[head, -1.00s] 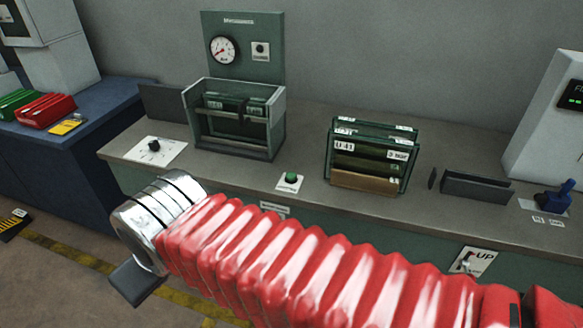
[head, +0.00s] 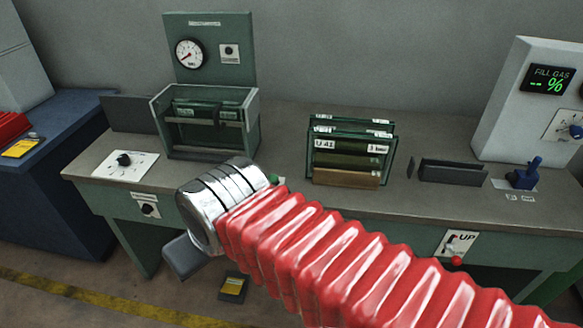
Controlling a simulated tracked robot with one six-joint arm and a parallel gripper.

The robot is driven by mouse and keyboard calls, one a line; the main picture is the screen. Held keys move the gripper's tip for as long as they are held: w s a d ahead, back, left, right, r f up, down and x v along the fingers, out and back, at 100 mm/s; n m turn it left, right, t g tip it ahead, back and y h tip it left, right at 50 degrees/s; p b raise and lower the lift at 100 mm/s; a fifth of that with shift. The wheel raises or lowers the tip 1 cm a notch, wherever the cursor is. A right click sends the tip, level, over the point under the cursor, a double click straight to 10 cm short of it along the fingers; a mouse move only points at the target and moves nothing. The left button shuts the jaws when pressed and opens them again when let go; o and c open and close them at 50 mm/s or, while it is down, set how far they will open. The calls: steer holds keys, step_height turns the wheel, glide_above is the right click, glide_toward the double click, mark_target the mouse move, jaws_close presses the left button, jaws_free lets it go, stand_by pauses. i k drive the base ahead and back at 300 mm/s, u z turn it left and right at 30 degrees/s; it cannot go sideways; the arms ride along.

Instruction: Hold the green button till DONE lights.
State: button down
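The green button (head: 276,180) is on the front part of the bench top. Only its upper part shows past the metal end of my arm, which covers the rest of it. My gripper (head: 184,258) is mostly hidden behind that metal end; one dark grey finger piece shows below it, in front of the bench's front edge. I cannot tell whether it is open or shut. I see nothing held and no contact with the button. I can read no DONE light in this view.
A green holder (head: 208,140) with cards and a gauge panel (head: 205,75) stand at the back left. A rack of framed cards (head: 350,150) stands right of the button. A FILL GAS display (head: 547,80) reads "-- %". A red-tipped lever (head: 458,258) is on the bench front.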

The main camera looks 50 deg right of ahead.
mark_target(273, 177)
steer(key=z, duration=0.25)
steer(key=i, duration=1)
steer(key=u, duration=0.05)
